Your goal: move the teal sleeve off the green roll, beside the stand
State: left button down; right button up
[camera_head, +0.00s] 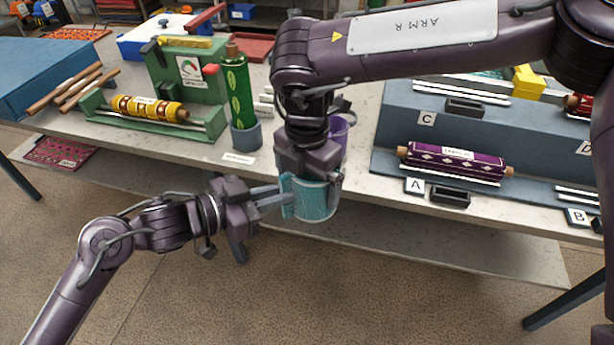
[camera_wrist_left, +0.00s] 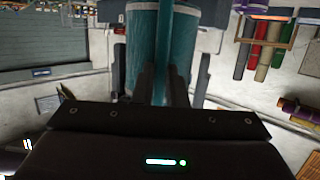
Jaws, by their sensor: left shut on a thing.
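The teal sleeve (camera_head: 318,203) is off the green roll, in the air in front of the table's front edge. My left gripper (camera_head: 284,196) is shut on the sleeve's left side; the sleeve also shows large in the left wrist view (camera_wrist_left: 143,45). My right gripper (camera_head: 312,180) comes down over the sleeve from above, with its fingers on either side. I cannot tell whether these fingers press on it. The green roll (camera_head: 240,95) stands upright and bare in a grey round stand (camera_head: 246,138), left of my right gripper.
A purple cup-like thing (camera_head: 341,130) is partly hidden behind my right gripper. A green fixture (camera_head: 188,72) with a yellow roll (camera_head: 148,108) stands at left. A blue-grey rack (camera_head: 395,135) with a purple roll (camera_head: 455,160) is at right. A label (camera_head: 239,158) lies before the stand.

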jog(key=c, duration=0.7)
pick_arm(q)
jog(key=c, duration=1.4)
grip_release()
pick_arm(e)
jog(key=shift+c, duration=0.5)
